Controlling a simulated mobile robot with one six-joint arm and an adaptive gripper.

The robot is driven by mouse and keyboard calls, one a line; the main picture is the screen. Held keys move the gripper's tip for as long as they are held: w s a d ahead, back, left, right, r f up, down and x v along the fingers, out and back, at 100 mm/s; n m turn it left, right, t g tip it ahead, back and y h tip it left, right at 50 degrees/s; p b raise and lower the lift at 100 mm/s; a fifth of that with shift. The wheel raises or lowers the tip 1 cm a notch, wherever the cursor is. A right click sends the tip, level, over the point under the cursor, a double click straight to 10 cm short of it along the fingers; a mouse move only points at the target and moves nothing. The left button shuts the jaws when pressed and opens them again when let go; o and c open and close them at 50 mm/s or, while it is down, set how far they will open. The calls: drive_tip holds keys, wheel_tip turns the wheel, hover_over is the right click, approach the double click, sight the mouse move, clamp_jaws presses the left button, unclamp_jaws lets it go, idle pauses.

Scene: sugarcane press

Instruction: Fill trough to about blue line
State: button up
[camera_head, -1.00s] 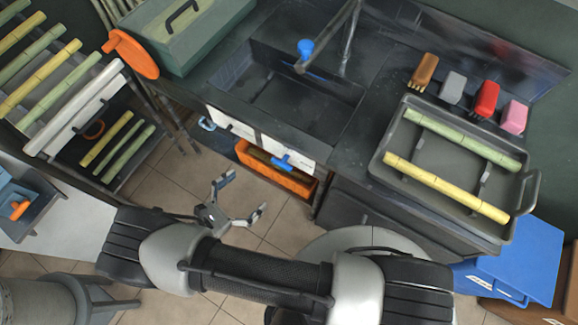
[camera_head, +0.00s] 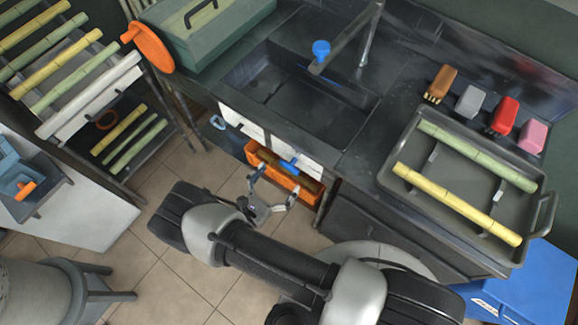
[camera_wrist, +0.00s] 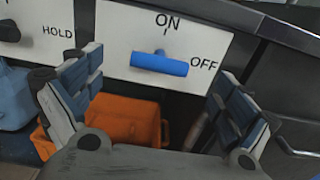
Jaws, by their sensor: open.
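The dark sink trough (camera_head: 270,85) is set in the counter, with a faint blue mark on its back wall. I see no clear water in it. A grey faucet spout (camera_head: 345,40) with a blue tip (camera_head: 321,49) reaches over it. On the white front panel, the blue valve handle (camera_head: 289,167) shows in the wrist view (camera_wrist: 160,64); it lies horizontal, pointing toward OFF, with ON above. My gripper (camera_head: 275,182) is open and empty in front of the panel. In the wrist view, its fingers (camera_wrist: 155,95) stand apart, below and either side of the handle, apparently not touching it.
An orange bin (camera_head: 312,184) sits below the panel. A HOLD label marks another knob (camera_wrist: 9,30) to the left. A grey tray (camera_head: 390,178) with cane pieces stands on the counter's right. A cane rack is at left; tiled floor (camera_head: 170,250) is open.

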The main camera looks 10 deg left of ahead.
sight(289, 166)
drive_tip(key=x, duration=0.5)
drive_tip(key=shift+b, duration=0.35)
drive_tip(key=shift+c, duration=0.6)
drive_tip(key=c, duration=0.9)
